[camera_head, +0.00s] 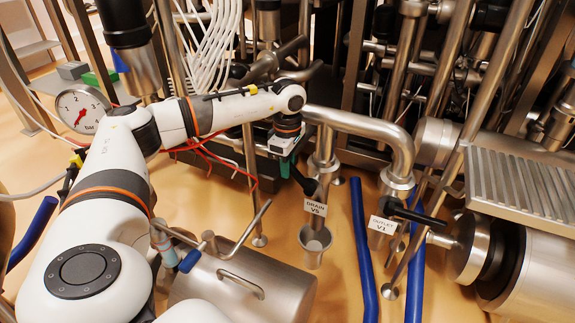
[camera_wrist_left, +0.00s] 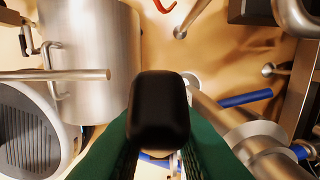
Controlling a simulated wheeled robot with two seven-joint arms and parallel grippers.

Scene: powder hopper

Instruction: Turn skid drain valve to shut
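The drain valve, labelled DRAIN V5 (camera_head: 315,207), sits on a vertical steel pipe below a bent pipe. Its black lever (camera_head: 303,182) sticks out up and left from the pipe. My left gripper (camera_head: 286,166) is at the lever's outer end, its green fingers pointing down. In the left wrist view, the black lever end (camera_wrist_left: 160,108) lies between my two green fingers (camera_wrist_left: 160,160) and hides their tips. The fingers flank it closely. I cannot tell if they press on it. My right gripper is not in view.
The outlet valve V1 (camera_head: 382,225), with its own black lever (camera_head: 412,213), stands just right of the drain. A steel cup (camera_head: 314,246) is under the drain pipe. Blue hoses (camera_head: 363,255) run along the floor. A steel drum (camera_head: 250,285) lies at the front, near my left arm.

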